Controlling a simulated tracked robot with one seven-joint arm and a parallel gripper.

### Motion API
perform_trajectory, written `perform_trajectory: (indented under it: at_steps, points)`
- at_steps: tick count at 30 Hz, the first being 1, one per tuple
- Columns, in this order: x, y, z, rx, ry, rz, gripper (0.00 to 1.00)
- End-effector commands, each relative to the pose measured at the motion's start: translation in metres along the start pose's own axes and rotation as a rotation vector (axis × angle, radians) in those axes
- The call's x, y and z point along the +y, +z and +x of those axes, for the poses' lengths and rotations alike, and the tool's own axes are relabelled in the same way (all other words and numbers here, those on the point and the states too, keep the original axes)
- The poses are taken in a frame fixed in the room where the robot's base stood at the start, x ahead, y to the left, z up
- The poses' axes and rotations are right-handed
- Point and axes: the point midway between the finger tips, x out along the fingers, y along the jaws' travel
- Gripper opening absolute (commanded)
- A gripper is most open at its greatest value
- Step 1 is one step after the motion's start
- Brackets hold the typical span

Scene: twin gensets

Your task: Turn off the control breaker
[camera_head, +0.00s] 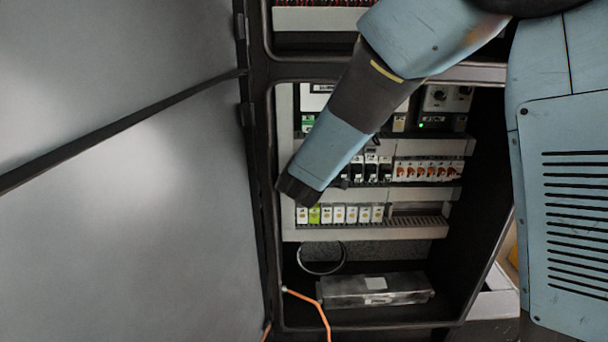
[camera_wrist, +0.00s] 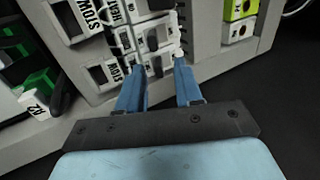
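The open cabinet holds a row of white breakers with black switches (camera_head: 371,168), partly hidden behind my arm. In the wrist view, white breakers with black switches (camera_wrist: 153,38) stand close in front of my gripper (camera_wrist: 160,68). Its two blue fingers are apart, with the lower end of a breaker between or just beyond their tips. I cannot tell whether they touch it. In the head view the fingers are hidden behind my wrist. Labels such as "STOW" show in the wrist view, but I cannot read which breaker is the control one.
Breakers with orange switches (camera_head: 428,170) sit to the right in the same row. A lower row of white units (camera_head: 340,214) includes a yellow-green one (camera_head: 314,215). The grey door (camera_head: 130,170) stands open at left. A metal box (camera_head: 375,290) and an orange cable (camera_head: 312,304) lie below.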

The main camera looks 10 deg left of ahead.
Motion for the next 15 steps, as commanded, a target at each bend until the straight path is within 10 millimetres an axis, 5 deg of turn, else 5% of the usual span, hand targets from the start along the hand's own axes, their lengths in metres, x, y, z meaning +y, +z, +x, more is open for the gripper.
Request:
perform_trajectory:
  at_steps: [8,15]
  points:
    - [-0.0001,0.0005,0.0014,-0.001,0.0,0.0,0.35]
    - [0.0,0.0008,0.0013,-0.001,0.0,0.0,0.13]
